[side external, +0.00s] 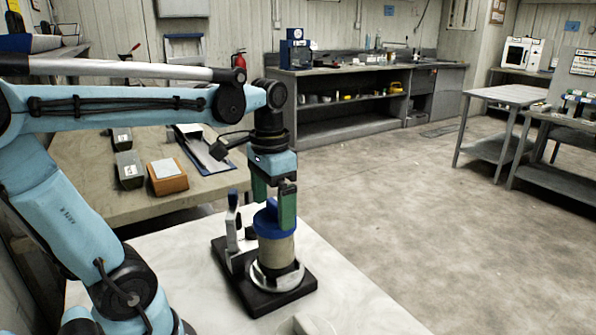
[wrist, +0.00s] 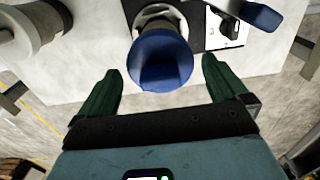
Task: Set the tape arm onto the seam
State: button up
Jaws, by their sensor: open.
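A beige core liner (side external: 276,250) with a blue cap (side external: 270,222) stands upright in a round metal holder on a black base (side external: 240,285). In the wrist view the blue cap (wrist: 160,62) lies ahead of my open fingers, with gaps at both sides. My gripper (side external: 273,205), with green fingers, points down at the cap's level; it also shows in the wrist view (wrist: 165,78). An upright grey lever with a dark handle, apparently the tape arm (side external: 233,220), stands left of the liner; its blue handle (wrist: 258,14) shows top right in the wrist view. The seam cannot be made out.
The base stands on a pale table (side external: 370,300). A round pale object (side external: 303,325) is at the table's front edge; it seems to be the one at left in the wrist view (wrist: 25,32). Behind is a bench with boxes, including an orange-brown one (side external: 167,180).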

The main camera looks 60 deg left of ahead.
jog(key=shift+r, duration=0.2)
jog(key=c, duration=0.4)
notch_tip(320, 180, up, 5)
jog(key=shift+f, duration=0.1)
jog(key=c, duration=0.6)
notch_tip(320, 180, up, 11)
jog(key=shift+c, duration=0.2)
jog(key=n, duration=1.2)
send_over(232, 191)
notch_tip(232, 191, down, 5)
notch_tip(232, 191, down, 12)
jog(key=shift+f, duration=0.25)
jog(key=shift+c, duration=0.2)
grip_shut()
